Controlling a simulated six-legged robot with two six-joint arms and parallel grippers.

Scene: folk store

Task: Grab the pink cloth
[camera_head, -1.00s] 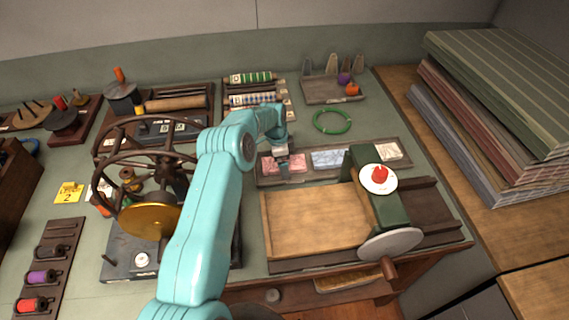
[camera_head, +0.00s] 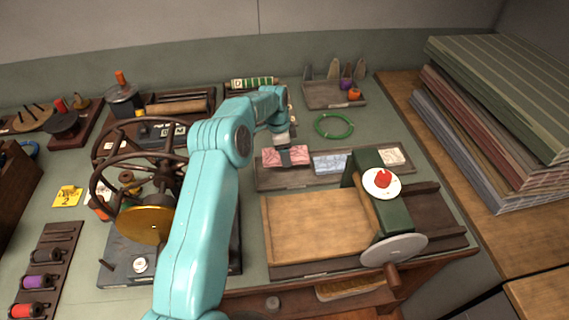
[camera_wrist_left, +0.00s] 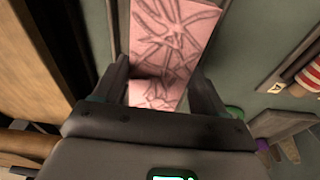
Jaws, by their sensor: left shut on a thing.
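The pink cloth (camera_head: 272,157) is a flat, pale pink piece with dark line markings at the left end of a long dark tray (camera_head: 268,182). My left gripper (camera_head: 285,157) is shut on it from above. In the left wrist view the cloth (camera_wrist_left: 172,35) passes between the two fingers of the gripper (camera_wrist_left: 158,88) and reaches beyond them. The cloth appears a little above the tray, but its underside is hidden. My right gripper is in neither view.
A blue-white cloth (camera_head: 330,164) and a cream cloth (camera_head: 391,154) lie along the same tray. A green ring (camera_head: 333,126) lies behind it. A green press with a wooden bed (camera_head: 315,225) stands in front. A spoked wheel machine (camera_head: 140,180) stands left of my arm.

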